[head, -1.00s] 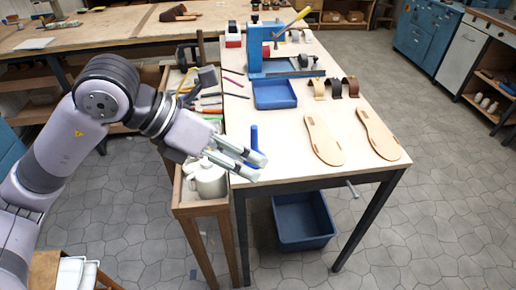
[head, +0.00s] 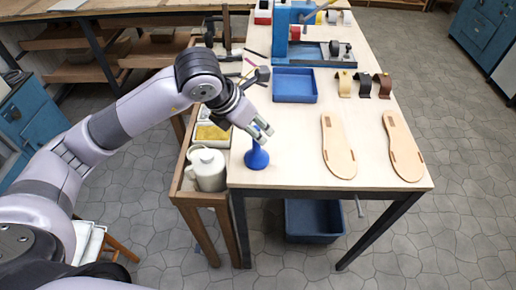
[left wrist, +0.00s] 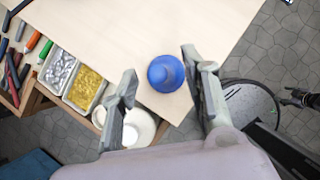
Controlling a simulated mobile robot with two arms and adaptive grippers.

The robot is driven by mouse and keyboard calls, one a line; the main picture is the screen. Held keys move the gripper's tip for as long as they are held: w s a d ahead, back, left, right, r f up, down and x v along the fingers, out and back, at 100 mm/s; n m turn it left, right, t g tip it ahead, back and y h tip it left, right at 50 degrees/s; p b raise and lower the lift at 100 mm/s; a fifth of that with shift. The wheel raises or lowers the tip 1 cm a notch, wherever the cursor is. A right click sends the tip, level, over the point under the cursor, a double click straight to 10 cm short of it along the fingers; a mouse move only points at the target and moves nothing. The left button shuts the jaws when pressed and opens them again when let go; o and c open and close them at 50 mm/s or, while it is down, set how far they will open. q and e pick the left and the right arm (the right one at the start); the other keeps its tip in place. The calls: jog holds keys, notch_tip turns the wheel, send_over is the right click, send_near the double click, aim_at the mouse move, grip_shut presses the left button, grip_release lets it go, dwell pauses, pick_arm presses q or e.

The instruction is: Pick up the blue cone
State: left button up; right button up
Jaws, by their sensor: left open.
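The blue cone (head: 257,156) stands upright on the near left corner of the workbench (head: 290,170). My left gripper (head: 262,134) is just above the cone's tip in the head view. In the left wrist view the cone (left wrist: 166,73) is seen from above, ahead of and between the two spread fingers of the gripper (left wrist: 160,77). The fingers are open and hold nothing. I cannot tell whether a finger touches the tip.
A white jug (head: 207,170) stands in the wooden side tray (head: 187,190), left of the cone. Two sandal soles (head: 338,147) lie to the right. A blue tray (head: 295,86) and a blue press (head: 290,35) are farther back. The bench between cone and soles is clear.

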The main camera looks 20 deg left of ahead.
aim_at(257, 145)
pick_arm(q)
jog(key=shift+w+f+p, duration=0.3)
jog(key=shift+f+p, duration=0.05)
jog(key=shift+f, duration=0.4)
jog(key=p+x, duration=0.2)
jog(key=x, duration=0.2)
jog(key=shift+w+f, duration=0.1)
jog(key=shift+f, duration=0.25)
jog(key=shift+c, duration=2.5)
grip_shut()
pick_arm(e)
jog(key=shift+w+d+r, duration=0.3)
jog(key=shift+w+r, duration=0.45)
jog(key=shift+w, duration=0.05)
jog(key=shift+w+d+r, duration=0.25)
jog(key=shift+w+r, duration=0.5)
